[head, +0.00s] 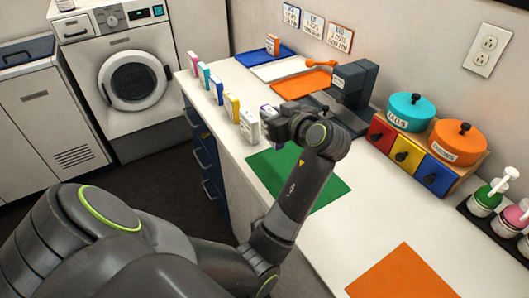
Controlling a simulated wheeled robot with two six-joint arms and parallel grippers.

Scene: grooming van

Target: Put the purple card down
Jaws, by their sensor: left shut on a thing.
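My right gripper is not in view.
Several similar boxes, including a yellow one (232,106), stand along the counter's left edge. Blue (263,55), white and orange trays lie at the back. A dark grey machine (354,82) and coloured drawers (410,157) stand right. An orange mat (401,276) lies bare in front.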

